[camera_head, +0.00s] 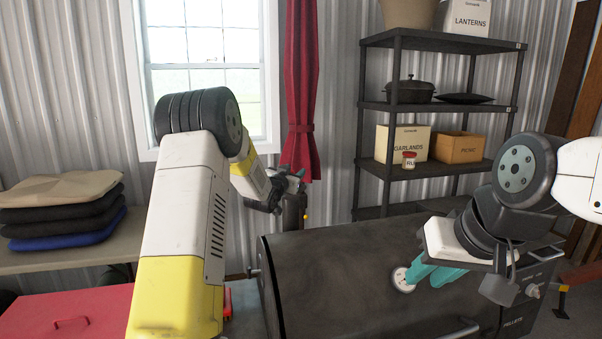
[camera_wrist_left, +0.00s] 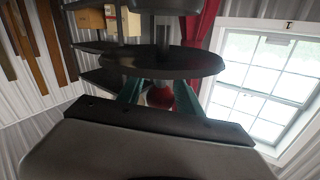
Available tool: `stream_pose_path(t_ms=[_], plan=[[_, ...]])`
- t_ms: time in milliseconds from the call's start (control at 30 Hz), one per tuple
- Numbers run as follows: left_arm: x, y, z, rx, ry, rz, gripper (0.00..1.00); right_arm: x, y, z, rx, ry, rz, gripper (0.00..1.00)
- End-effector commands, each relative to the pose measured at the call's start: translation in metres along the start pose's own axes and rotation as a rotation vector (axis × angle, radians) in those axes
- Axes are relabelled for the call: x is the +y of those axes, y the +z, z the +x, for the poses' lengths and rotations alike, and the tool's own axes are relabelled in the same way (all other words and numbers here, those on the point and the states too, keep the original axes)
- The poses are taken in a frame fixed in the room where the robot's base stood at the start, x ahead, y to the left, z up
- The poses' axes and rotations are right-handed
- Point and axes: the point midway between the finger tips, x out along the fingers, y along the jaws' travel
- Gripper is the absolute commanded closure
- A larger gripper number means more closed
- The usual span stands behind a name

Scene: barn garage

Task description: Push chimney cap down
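The chimney cap (camera_wrist_left: 150,64) is a dark flat disc on a thin stem, close before my left gripper in the upside-down left wrist view. The dark chimney (camera_head: 294,212) stands at the left end of the black grill (camera_head: 350,262). My left gripper (camera_head: 290,180) is at the chimney's top. Its teal fingers (camera_wrist_left: 160,96) sit apart at the cap, with something round and red between them; their tips are partly hidden by the disc, so contact is unclear. My right gripper (camera_head: 420,272) is over the grill lid, beside a round white gauge (camera_head: 402,281); its opening is unclear.
A metal shelf (camera_head: 440,108) with boxes and pans stands behind the grill. A red curtain (camera_head: 300,90) and a window (camera_head: 200,45) are behind my left arm. Folded cushions (camera_head: 62,205) lie on a table at left, above a red chest (camera_head: 65,312).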

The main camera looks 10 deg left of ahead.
Motion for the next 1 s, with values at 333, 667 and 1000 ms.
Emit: stream_pose_path(t_ms=[333, 667, 1000], plan=[[0.0, 0.0, -0.0003, 0.0, 0.0, 0.0, 1.0, 0.0, 0.0, 0.0, 0.0, 0.0, 0.0, 0.71], [0.0001, 0.0, -0.0003, 0.0, 0.0, 0.0, 1.0, 0.0, 0.0, 0.0, 0.0, 0.0, 0.0, 0.71], [0.0, 0.0001, -0.0003, 0.0, 0.0, 0.0, 1.0, 0.0, 0.0, 0.0, 0.0, 0.0, 0.0, 0.71]])
